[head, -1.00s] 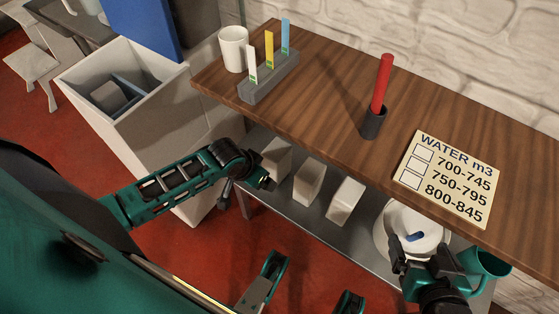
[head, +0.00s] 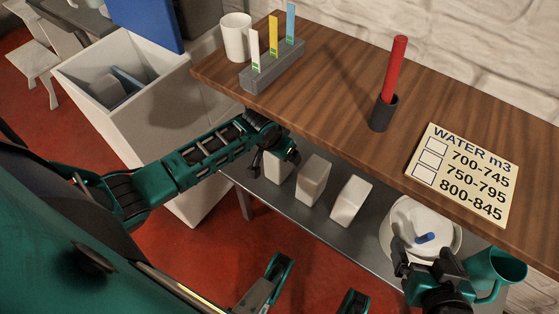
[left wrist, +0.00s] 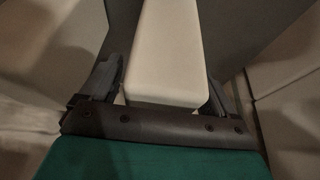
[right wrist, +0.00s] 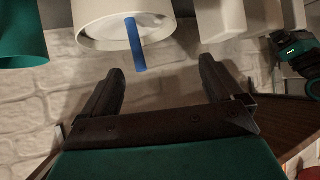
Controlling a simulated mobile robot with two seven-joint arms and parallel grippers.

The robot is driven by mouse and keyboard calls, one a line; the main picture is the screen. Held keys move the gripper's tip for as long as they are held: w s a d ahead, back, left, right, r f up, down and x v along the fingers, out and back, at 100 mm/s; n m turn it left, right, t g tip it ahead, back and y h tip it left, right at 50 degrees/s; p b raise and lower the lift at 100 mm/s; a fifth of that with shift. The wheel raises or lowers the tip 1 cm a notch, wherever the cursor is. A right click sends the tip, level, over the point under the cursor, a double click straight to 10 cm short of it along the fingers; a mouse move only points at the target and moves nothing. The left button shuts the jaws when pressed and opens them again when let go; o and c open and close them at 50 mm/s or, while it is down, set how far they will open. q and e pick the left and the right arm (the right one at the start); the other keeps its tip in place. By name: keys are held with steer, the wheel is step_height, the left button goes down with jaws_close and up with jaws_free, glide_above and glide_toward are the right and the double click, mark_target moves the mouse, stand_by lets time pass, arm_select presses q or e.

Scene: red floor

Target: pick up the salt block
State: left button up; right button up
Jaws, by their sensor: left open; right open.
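Three white blocks stand in a row on the lower grey shelf: a left one (head: 279,170), a middle one (head: 313,180) and a right one (head: 349,201). No label shows which is the salt block. My left gripper (head: 272,160) is open over the left block and hides part of it. In the left wrist view a pale block (left wrist: 167,55) lies between the two open fingers, with no clear sign of a grip. My right gripper (head: 426,264) is open and empty near a white round pot (head: 404,222) with a blue handle (right wrist: 136,45).
The wooden table top (head: 330,110) overhangs the shelf (head: 318,222) close to my left arm. On it are a white cup (head: 236,38), a grey strip holder (head: 272,68), a red stick in a dark holder (head: 384,113) and a water sign (head: 462,172). A green mug (head: 500,268) is at right.

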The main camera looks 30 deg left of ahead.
arm_select(q)
jaws_close()
stand_by(0.8)
steer(key=shift+w+r, duration=0.1)
steer(key=shift+r, duration=0.15)
